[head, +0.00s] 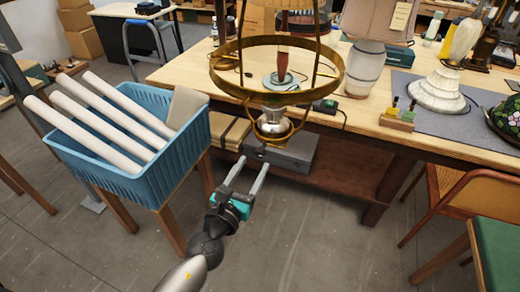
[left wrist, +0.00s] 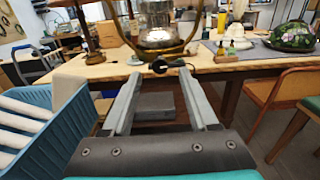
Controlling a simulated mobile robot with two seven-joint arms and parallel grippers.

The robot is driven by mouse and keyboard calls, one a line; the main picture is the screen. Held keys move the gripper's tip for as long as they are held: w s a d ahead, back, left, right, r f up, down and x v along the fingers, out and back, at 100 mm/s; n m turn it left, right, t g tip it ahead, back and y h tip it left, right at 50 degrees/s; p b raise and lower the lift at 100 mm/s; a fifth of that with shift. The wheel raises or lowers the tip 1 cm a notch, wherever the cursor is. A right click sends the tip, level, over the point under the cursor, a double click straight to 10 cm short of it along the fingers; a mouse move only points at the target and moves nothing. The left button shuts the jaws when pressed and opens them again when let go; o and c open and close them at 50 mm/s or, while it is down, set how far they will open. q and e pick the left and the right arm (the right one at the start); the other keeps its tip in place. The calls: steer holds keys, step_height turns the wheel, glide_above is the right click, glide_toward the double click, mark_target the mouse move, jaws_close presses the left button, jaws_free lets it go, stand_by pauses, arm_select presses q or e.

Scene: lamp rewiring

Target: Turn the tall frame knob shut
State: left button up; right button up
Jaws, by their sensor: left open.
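A tall brass lamp frame with a wide ring (head: 275,98) is in front of the workbench in the head view. A shiny silver font (head: 273,123) sits in its lower holder, and the font also shows in the left wrist view (left wrist: 158,38). My right gripper is out of view.
A blue crate (head: 125,180) with several white tubes stands left of my left gripper. The wooden workbench (head: 180,75) behind holds a striped jar lamp (head: 362,68), a white lamp base (head: 437,92) and a small wooden block (head: 397,120). A grey box (head: 290,155) lies on the lower shelf.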

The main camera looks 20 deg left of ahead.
mark_target(259, 156)
arm_select(q)
steer(key=shift+w+d, duration=0.1)
steer(key=shift+w, duration=2.75)
jaws_close()
